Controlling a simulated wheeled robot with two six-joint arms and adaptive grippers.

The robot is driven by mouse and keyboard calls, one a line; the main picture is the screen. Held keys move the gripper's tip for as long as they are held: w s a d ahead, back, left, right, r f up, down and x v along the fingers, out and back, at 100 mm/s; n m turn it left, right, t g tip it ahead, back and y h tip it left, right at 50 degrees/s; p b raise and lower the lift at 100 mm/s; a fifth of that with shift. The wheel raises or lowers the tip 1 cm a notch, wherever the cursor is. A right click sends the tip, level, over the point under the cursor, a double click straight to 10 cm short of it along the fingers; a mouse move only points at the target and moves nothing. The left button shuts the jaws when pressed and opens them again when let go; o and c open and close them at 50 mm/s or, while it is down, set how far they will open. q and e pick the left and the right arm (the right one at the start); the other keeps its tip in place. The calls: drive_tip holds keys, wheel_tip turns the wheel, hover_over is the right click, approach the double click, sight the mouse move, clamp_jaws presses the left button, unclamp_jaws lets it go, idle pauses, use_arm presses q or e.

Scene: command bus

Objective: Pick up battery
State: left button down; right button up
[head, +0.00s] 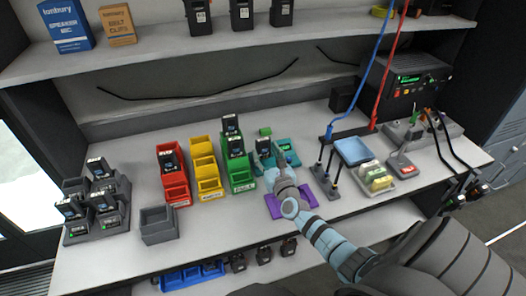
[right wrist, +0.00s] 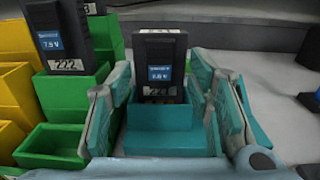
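A black battery (right wrist: 160,62) with a small blue display stands upright in a teal holder (right wrist: 160,142) in the right wrist view. In the head view a battery (head: 264,146) shows beside the green bins, just beyond my gripper. My right gripper (right wrist: 160,85) is open, one finger on each side of the teal holder and battery. Gaps show beside the battery, so the fingers do not appear closed on it. In the head view the right gripper (head: 281,172) is over the teal area, and its fingertips are hard to make out. My left gripper is not in view.
Another battery (right wrist: 62,35) stands in the green bin (right wrist: 62,150) close to the left finger. Red bins (head: 176,190) and yellow bins (head: 209,187) stand further left. A blue tray (head: 354,150) and tool stand are to the right. A purple mat (head: 306,196) lies under my wrist.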

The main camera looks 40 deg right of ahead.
clamp_jaws()
wheel_tip(320, 180, up, 18)
drive_tip(key=p, duration=1.3)
